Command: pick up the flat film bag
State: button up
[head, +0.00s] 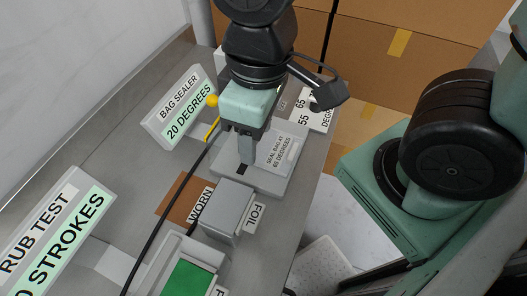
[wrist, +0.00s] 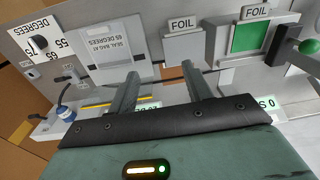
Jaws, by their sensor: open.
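The flat film bag (head: 280,150) appears as a pale flat sheet printed "SEAL BAG AT 65 DEGREES", lying on a light grey plate (head: 262,182). In the wrist view the bag (wrist: 112,46) lies left of and beyond my fingers. My gripper (head: 246,155) points down over the plate, just left of the bag in the head view. In the wrist view its two fingers (wrist: 160,75) stand apart with nothing between them. My gripper hides part of the bag's left side in the head view. I cannot tell how high the fingertips are above the plate.
A grey FOIL block (head: 228,208) stands nearer, beside a brown WORN patch (head: 174,193) and a green pad (head: 188,279). A bag sealer sign (head: 180,107) and yellow ball (head: 211,101) stand left. A dial panel (head: 316,118) lies behind the bag. A black cable crosses the bench.

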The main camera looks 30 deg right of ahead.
aim_at(278, 150)
jog(key=k+l+z, duration=0.15)
jog(key=z, duration=0.2)
jog(key=k+l+z, duration=0.45)
jog(key=z, duration=0.25)
